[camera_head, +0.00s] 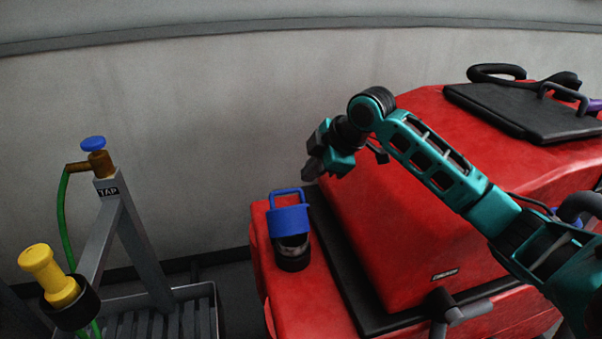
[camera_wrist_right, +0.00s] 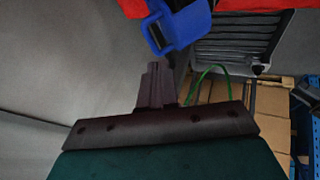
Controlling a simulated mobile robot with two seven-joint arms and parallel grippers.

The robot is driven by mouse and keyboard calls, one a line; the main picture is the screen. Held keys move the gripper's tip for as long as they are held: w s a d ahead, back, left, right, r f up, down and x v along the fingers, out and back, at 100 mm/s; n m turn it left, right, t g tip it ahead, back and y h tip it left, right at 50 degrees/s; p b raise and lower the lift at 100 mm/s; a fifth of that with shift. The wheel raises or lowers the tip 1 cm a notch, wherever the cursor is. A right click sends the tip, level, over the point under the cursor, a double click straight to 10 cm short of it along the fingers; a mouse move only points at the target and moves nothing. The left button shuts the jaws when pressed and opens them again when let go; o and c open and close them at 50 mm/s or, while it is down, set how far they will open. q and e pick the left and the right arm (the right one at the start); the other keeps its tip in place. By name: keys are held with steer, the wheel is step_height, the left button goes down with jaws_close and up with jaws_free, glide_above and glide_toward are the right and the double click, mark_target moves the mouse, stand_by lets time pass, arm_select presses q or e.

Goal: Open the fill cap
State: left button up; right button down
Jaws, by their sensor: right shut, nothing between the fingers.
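The blue fill cap (camera_head: 289,220) with its loop handle is at the top of a short dark filler neck (camera_head: 293,262) on the red machine. A pale grey band shows between cap and neck; I cannot tell whether the cap is seated or tilted up. In the right wrist view the cap (camera_wrist_right: 188,24) is at the top, just beyond the fingertips. My right gripper (camera_head: 311,170) is above and slightly right of the handle, apart from it. Its fingers are shut and empty, and they also show in the wrist view (camera_wrist_right: 156,85). My left gripper is out of view.
The red scrubber machine (camera_head: 400,245) fills the right, with a black lid (camera_head: 525,108) on top. At left stand a grey tap stand (camera_head: 140,245), a blue-handled tap (camera_head: 95,150), a green hose (camera_head: 61,210) and a yellow nozzle (camera_head: 50,275). The wall behind is bare.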

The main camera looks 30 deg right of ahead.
mark_target(292, 189)
steer(key=x, duration=0.7)
steer(key=shift+a+f, duration=0.1)
steer(key=shift+f, duration=0.05)
steer(key=shift+w+a+f, duration=0.15)
steer(key=shift+w+f, duration=0.25)
steer(key=shift+f, duration=0.15)
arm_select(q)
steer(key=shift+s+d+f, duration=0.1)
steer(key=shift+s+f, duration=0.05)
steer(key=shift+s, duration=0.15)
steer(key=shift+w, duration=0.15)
arm_select(e)
steer(key=shift+w, duration=0.25)
